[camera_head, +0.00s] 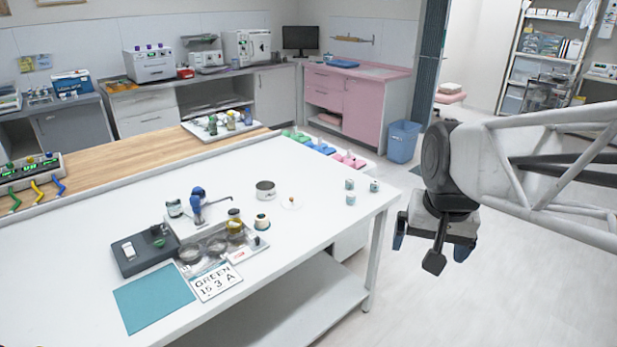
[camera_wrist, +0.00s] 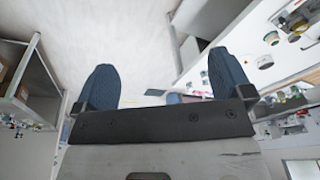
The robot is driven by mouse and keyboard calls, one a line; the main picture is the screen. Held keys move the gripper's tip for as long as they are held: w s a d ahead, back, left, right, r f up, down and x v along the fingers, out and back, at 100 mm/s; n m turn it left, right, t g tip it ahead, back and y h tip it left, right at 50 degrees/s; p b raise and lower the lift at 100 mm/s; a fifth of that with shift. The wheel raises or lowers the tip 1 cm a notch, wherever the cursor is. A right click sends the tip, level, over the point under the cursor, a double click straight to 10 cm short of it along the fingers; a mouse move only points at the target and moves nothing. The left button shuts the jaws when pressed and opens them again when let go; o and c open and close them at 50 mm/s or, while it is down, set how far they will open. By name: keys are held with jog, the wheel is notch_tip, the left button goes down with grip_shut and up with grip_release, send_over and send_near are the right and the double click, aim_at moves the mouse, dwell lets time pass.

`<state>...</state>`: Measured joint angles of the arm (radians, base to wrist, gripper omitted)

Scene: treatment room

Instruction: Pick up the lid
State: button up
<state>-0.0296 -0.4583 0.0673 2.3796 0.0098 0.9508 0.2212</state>
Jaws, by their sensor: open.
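A small pale round lid (camera_head: 291,203) with a tiny brownish knob lies flat on the white table (camera_head: 330,210). It is just right of an open metal pot (camera_head: 265,190). My gripper (camera_head: 430,246) hangs off to the right of the table, over the floor and well apart from the lid. It is open and empty. In the wrist view its two blue fingers (camera_wrist: 165,68) are spread wide with nothing between them. Table items show small at that view's upper right, and I cannot tell the lid among them for certain.
Several small grey-blue cups (camera_head: 350,198) stand right of the lid. A blue bottle with a spout (camera_head: 197,205), a dark device (camera_head: 145,254) and a teal mat (camera_head: 155,298) are left. A blue bin (camera_head: 403,142) stands on the floor behind.

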jog(key=w+a+r+m, duration=0.1)
jog(key=w+a+m, duration=0.1)
jog(key=w, duration=0.7)
jog(key=w+a+r+m, duration=0.1)
jog(key=w+a+m, duration=0.15)
jog(key=w, duration=0.65)
jog(key=m+g+y, duration=0.1)
jog(key=m+g, duration=0.2)
jog(key=m, duration=0.6)
send_over(291, 198)
jog(key=d, duration=0.1)
notch_tip(291, 198, down, 26)
jog(key=shift+d+f, duration=0.15)
jog(key=shift+f, duration=0.1)
jog(key=shift+w+a+f, duration=0.2)
jog(key=shift+f, duration=0.05)
jog(key=shift+a+f, duration=0.15)
jog(key=shift+f, duration=1.15)
jog(key=shift+s, duration=0.1)
